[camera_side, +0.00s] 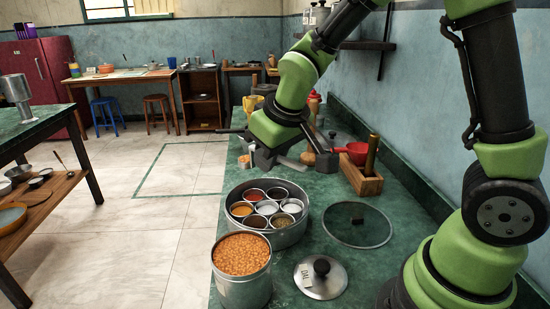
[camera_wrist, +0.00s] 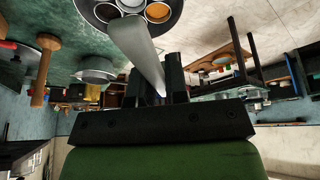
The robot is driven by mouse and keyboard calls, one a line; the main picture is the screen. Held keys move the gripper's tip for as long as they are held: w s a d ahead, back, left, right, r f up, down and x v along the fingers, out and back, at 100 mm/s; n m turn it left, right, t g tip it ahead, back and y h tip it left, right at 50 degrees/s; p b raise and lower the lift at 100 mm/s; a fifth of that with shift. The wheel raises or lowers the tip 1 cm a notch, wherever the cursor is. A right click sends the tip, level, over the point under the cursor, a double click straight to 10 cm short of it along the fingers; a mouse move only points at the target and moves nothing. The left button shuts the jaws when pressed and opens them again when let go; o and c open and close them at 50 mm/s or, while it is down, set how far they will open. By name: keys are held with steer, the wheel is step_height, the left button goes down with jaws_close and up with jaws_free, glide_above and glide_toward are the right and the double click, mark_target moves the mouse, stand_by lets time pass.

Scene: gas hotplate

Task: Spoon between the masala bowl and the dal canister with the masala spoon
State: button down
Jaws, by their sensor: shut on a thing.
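The masala bowl is a round steel tin (camera_side: 291,238) on the green counter, holding several small cups of coloured powders and seeds. One orange-filled cup (camera_wrist: 158,12) shows at the top of the wrist view. The dal canister (camera_side: 238,294), full of orange lentils, stands in front of the tin, close to it. My gripper (camera_side: 268,160) is above the counter behind the tin, away from the canister. In the wrist view my gripper (camera_wrist: 160,90) is shut on the pale metal masala spoon (camera_wrist: 138,43), which extends toward the tin. Its far end is not clear.
A glass lid (camera_side: 357,226) and a steel lid (camera_side: 320,279) lie right of the tin and canister. A wooden box (camera_side: 362,180) with a pestle and a red pan (camera_side: 355,151) stand farther back. The counter's left edge is near the tin.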

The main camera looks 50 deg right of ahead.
steer(key=shift+w+a+m+h, duration=0.15)
steer(key=shift+w+m+h, duration=0.2)
steer(key=shift+m, duration=0.25)
steer(key=w+a+f+m+g+h, duration=0.1)
steer(key=w+a+f+m+g, duration=0.2)
steer(key=m, duration=0.7)
steer(key=w+a+f+m+g+h, duration=0.2)
steer(key=f+m, duration=0.4)
steer(key=m, duration=0.4)
steer(key=shift+w+a+f+m+g, duration=0.35)
steer(key=shift+w+a+g, duration=0.25)
steer(key=shift+w+a, duration=0.55)
steer(key=shift+r, duration=0.1)
